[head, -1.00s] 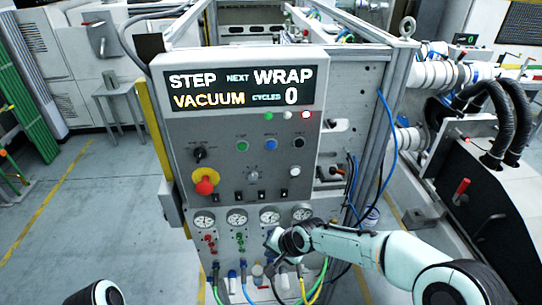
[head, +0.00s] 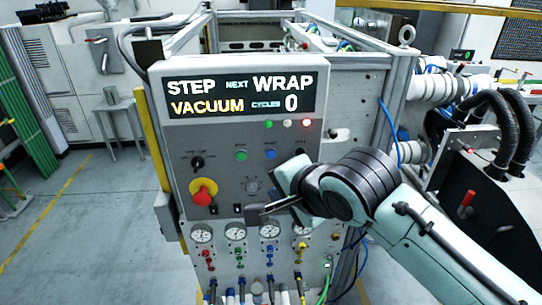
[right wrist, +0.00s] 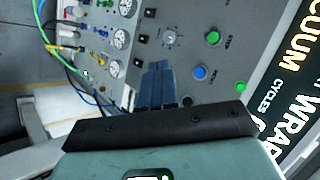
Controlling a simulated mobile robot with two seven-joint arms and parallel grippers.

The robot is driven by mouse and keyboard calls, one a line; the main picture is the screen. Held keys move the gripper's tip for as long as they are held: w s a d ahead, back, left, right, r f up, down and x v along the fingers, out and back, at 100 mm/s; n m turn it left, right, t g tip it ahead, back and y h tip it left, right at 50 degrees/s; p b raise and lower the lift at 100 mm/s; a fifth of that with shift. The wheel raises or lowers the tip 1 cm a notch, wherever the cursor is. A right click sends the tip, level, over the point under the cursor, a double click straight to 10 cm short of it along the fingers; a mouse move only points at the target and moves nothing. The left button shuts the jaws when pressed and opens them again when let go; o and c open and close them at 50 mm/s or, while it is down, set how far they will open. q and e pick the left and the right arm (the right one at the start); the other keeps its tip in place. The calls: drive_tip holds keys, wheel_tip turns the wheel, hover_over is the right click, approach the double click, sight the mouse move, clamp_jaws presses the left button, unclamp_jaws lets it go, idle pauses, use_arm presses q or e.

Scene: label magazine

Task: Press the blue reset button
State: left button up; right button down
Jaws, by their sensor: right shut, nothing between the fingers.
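The blue reset button (head: 270,155) sits on the grey control panel, between a green button (head: 241,156) and a black control at the right. It also shows in the right wrist view (right wrist: 200,72), to the right of the fingertips. My right gripper (head: 262,210) is shut and empty, in front of the panel, below the blue button in the head view. Its closed fingers also show in the right wrist view (right wrist: 158,78). I see no contact with the button. My left gripper is out of view.
A red emergency knob (head: 203,191) on a yellow base stands out at the panel's left. A display (head: 240,96) reads STEP VACUUM, NEXT WRAP, CYCLES 0. Several gauges (head: 235,231) and hoses are below. Open floor (head: 95,235) lies to the left.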

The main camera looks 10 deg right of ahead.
sight(271, 154)
drive_tip(key=shift+w, duration=0.1)
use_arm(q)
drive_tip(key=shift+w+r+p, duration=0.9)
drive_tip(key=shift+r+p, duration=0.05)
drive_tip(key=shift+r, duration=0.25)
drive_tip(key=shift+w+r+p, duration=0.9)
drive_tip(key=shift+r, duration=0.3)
use_arm(e)
drive_tip(key=shift+w, duration=4.4)
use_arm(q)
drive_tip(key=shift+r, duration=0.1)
use_arm(e)
drive_tip(key=shift+w, duration=0.1)
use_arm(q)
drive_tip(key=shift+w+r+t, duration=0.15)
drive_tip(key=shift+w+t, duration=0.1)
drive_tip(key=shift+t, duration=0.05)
use_arm(e)
drive_tip(key=shift+w, duration=0.4)
